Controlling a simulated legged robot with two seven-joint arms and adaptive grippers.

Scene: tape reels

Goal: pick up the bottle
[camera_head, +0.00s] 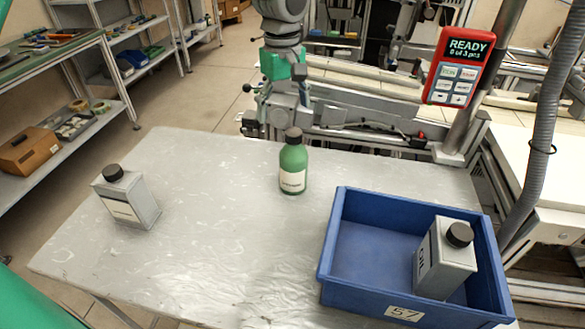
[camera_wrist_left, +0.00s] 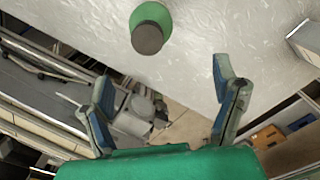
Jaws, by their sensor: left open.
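A green bottle (camera_head: 293,165) with a dark cap and a white label stands upright near the back middle of the grey table. In the left wrist view the bottle (camera_wrist_left: 152,15) shows from above at the top edge, cap towards me. My left gripper (camera_wrist_left: 162,75) is open and empty, with its two fingers spread below the bottle in that view. The bottle is apart from the fingers. My right gripper is not seen.
A grey canister (camera_head: 128,200) stands at the table's left. A blue crate (camera_head: 345,285) at the right holds another grey canister (camera_head: 440,262). A red handheld panel (camera_head: 459,65) hangs on a post behind. Grey machinery (camera_head: 285,80) stands beyond the back edge. The middle front is clear.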

